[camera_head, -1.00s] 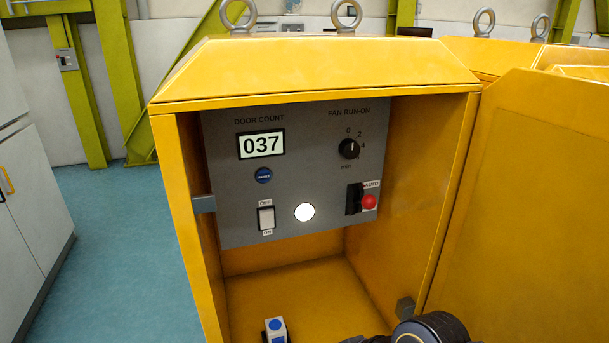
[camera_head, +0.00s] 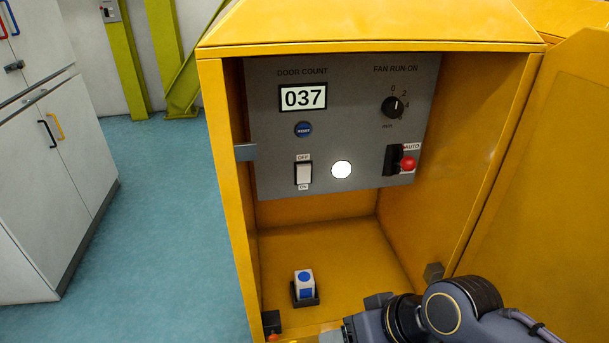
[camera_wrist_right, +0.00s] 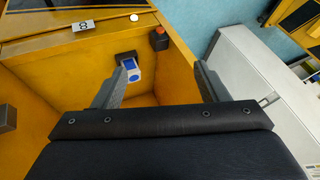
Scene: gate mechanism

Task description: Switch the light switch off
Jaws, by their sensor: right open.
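The light switch (camera_head: 303,174) is a white rocker in a dark frame on the grey panel (camera_head: 350,75) inside the yellow cabinet. An OFF label sits above it and an ON label below. The round lamp (camera_head: 341,169) right of it glows white. My right arm comes in at the lower right of the head view, below the panel and apart from the switch. In the right wrist view my right gripper (camera_wrist_right: 158,82) is open and empty, its fingers spread near the cabinet opening. The switch is not clear in that view. My left gripper is not in view.
A small white-and-blue block (camera_head: 304,284) stands on the cabinet floor. The yellow door (camera_head: 545,190) stands open at right. The panel also has a blue reset button (camera_head: 303,129), a black knob (camera_head: 392,106) and a red-tipped lever (camera_head: 407,163). Blue floor (camera_head: 160,220) is clear at left.

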